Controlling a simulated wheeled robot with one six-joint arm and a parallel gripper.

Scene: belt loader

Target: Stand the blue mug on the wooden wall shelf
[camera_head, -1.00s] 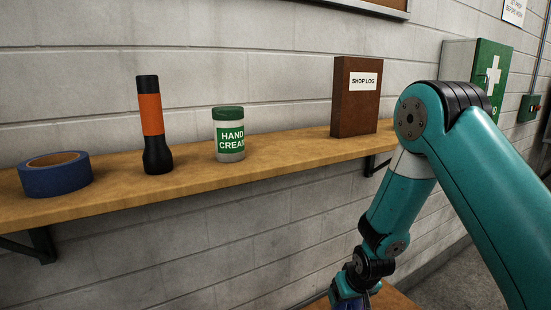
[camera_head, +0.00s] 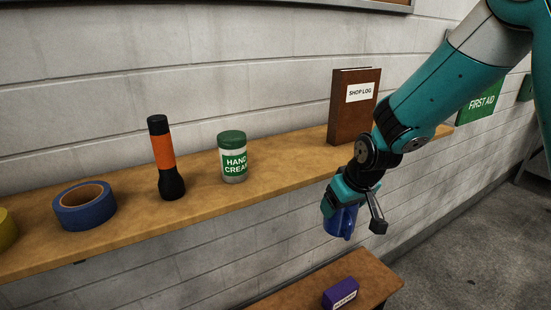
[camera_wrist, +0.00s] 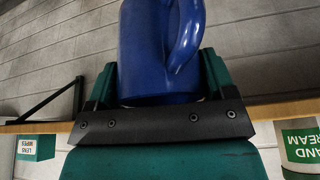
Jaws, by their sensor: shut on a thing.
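My gripper (camera_head: 352,208) is shut on the blue mug (camera_head: 341,222) and holds it in the air in front of the wooden wall shelf, below the level of the shop log. The gripper covers much of the mug in the head view. In the wrist view the mug (camera_wrist: 150,55) fills the middle between the fingers, with its handle on the right side. The wooden wall shelf (camera_head: 120,232) runs along the wall from the left to behind my arm.
On the shelf stand a yellow roll (camera_head: 5,230), blue tape (camera_head: 84,206), a flashlight (camera_head: 164,160), hand cream (camera_head: 233,158) and the shop log (camera_head: 354,105). Bare shelf shows between hand cream and shop log. A lower wooden surface (camera_head: 300,292) holds a purple box (camera_head: 341,293).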

